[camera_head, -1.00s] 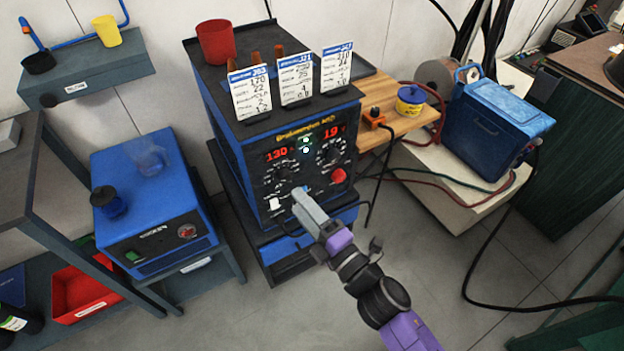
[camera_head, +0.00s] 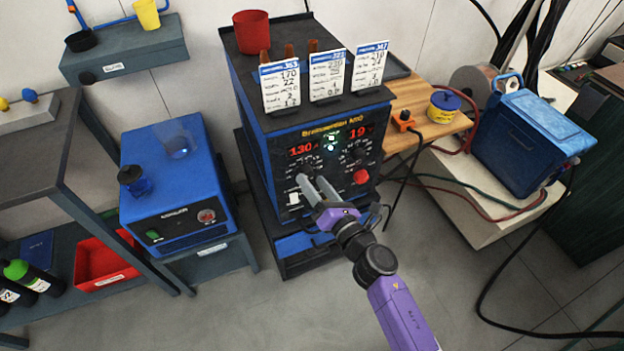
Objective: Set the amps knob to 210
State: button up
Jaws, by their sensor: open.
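The welder (camera_head: 262,128) is a blue and black machine with a dark front panel. Its red left display (camera_head: 302,150) reads 130 and its right display (camera_head: 357,135) reads 19. The amps knob (camera_head: 308,170), under the 130 display, is small and partly hidden by my gripper. My gripper (camera_head: 309,180) is open, with two grey fingers pointing at the lower left of the panel, close to this knob. I cannot tell whether they touch it. A red round knob (camera_head: 361,176) sits at the panel's lower right.
Three job cards (camera_head: 326,76) and a red cup (camera_head: 254,32) stand on the welder. A blue unit (camera_head: 180,185) is at left. A wooden shelf (camera_head: 415,95) and blue cooler-shaped box (camera_head: 530,130) are at right, with hoses below. The floor in front is clear.

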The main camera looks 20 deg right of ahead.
jog(key=shift+w+a, duration=0.15)
jog(key=shift+w, duration=0.65)
grip_shut()
